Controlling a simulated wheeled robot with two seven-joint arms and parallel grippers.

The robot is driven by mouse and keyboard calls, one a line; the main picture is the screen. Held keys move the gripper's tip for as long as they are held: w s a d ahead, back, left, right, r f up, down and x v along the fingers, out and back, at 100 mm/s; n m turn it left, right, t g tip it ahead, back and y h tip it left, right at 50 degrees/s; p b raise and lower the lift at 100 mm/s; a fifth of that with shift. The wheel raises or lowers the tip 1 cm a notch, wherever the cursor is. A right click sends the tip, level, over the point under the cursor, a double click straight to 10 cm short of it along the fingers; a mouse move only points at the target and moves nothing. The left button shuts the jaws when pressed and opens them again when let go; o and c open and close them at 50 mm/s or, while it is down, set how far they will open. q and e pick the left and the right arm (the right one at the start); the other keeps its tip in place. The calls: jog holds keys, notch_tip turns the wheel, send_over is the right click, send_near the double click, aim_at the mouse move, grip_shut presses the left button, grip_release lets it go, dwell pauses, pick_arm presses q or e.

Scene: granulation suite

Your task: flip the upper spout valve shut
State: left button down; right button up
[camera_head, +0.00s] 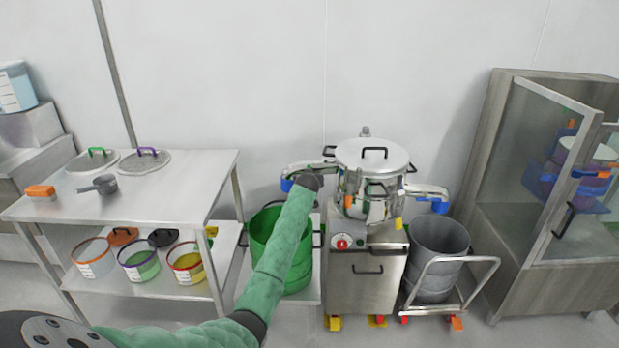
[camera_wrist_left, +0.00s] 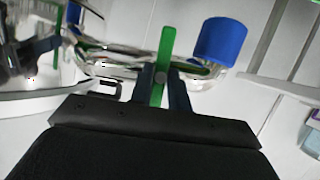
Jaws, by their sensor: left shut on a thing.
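A steel vessel (camera_head: 372,155) with a lid stands on a cabinet and has a spout on each side. The left spout (camera_head: 305,168) has a blue end (camera_head: 287,185) and sits a little higher in the picture than the right spout (camera_head: 425,190). In the left wrist view, a green valve lever (camera_wrist_left: 167,45) stands across the clear-looking spout pipe (camera_wrist_left: 110,62), beside the blue end (camera_wrist_left: 221,42). My left gripper (camera_wrist_left: 160,85) is shut on this lever near its pivot. In the head view my left gripper (camera_head: 309,181) is at the left spout, and my arm hides the lever.
A green bin (camera_head: 268,225) stands below the left spout, and a grey bin (camera_head: 438,262) on a trolley stands below the right one. A steel table (camera_head: 150,195) is at left. A glass-doored cabinet (camera_head: 545,250) with its door open is at right.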

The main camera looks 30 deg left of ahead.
pick_arm(q)
jog(key=shift+m, duration=0.3)
pick_arm(e)
jog(key=shift+f, duration=0.4)
pick_arm(q)
jog(key=shift+f, duration=0.1)
pick_arm(e)
jog(key=shift+f, duration=0.15)
pick_arm(q)
jog(key=c, duration=1.3)
grip_release()
jog(key=shift+c, duration=0.2)
